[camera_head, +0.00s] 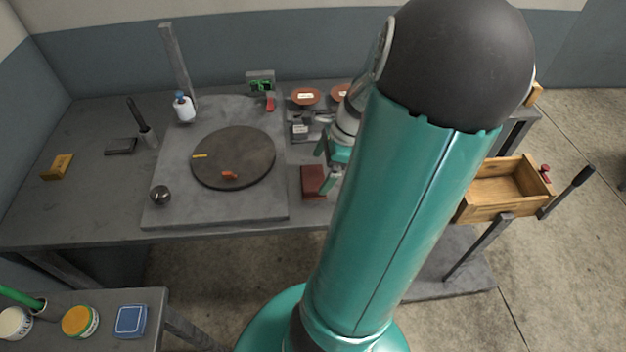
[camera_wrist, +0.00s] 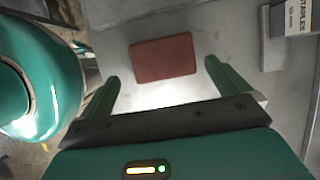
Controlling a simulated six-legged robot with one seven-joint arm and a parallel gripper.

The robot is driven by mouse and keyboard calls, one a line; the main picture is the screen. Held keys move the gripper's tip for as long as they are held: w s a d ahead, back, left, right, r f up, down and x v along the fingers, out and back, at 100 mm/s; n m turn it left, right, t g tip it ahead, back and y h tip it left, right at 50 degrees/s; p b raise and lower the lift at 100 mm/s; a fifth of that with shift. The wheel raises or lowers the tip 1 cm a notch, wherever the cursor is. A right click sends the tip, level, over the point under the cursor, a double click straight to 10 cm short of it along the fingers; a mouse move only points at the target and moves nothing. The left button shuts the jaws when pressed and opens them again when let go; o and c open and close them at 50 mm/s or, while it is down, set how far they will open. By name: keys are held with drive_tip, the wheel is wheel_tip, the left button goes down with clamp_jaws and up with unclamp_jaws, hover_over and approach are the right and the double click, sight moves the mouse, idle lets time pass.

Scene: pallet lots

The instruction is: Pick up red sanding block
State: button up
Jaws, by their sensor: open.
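The red sanding block (camera_head: 313,181) is a dark red rectangular block lying on the grey workbench, right of the turntable plate. In the wrist view the block (camera_wrist: 162,57) lies flat, slightly tilted in the picture, ahead of and between my two green fingers. My gripper (camera_wrist: 160,78) is open and empty. In the head view my gripper (camera_head: 325,166) is close beside the block on its right, partly hidden by my arm. I cannot tell the exact height of the fingers above the bench.
A round dark turntable (camera_head: 233,157) on a grey plate stands left of the block. A staples box (camera_wrist: 298,18) and a grey part lie at the upper right in the wrist view. A wooden drawer (camera_head: 505,188) is at the right. Bench around the block is clear.

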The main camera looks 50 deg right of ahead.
sight(315, 177)
drive_tip(key=x, duration=0.4)
drive_tip(key=shift+w+f, duration=0.2)
drive_tip(key=shift+f, duration=0.2)
drive_tip(key=shift+c, duration=0.2)
drive_tip(key=c, duration=0.9)
drive_tip(key=shift+d+r, duration=0.1)
